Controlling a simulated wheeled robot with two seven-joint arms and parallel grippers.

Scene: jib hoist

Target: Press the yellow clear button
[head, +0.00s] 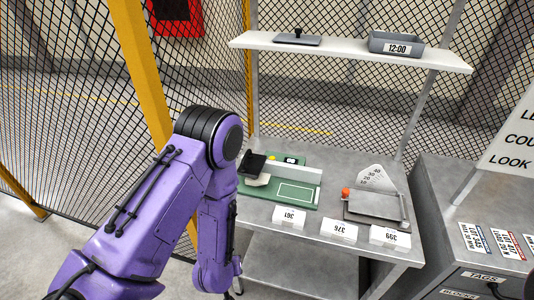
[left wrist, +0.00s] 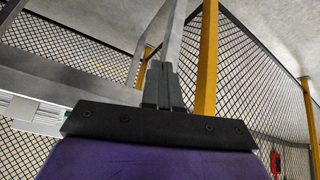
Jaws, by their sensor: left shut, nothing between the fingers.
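The yellow button (head: 272,158) is a small round spot near the back edge of a green board (head: 302,194) on the grey bench. A small dark display (head: 291,160) sits just right of it, and a black block (head: 251,163) stands to its left. My left arm fills the left of the head view, with its lower part hanging left of the bench; its fingertips cannot be made out there. In the left wrist view my left gripper (left wrist: 163,67) is shut and empty, with fence and a yellow post beyond it. The button does not show in that view.
White number cards (head: 289,217) stand along the bench front. A grey device with an orange knob (head: 346,192) is at the bench's right. A yellow post (head: 143,75) and mesh fence are beside my arm.

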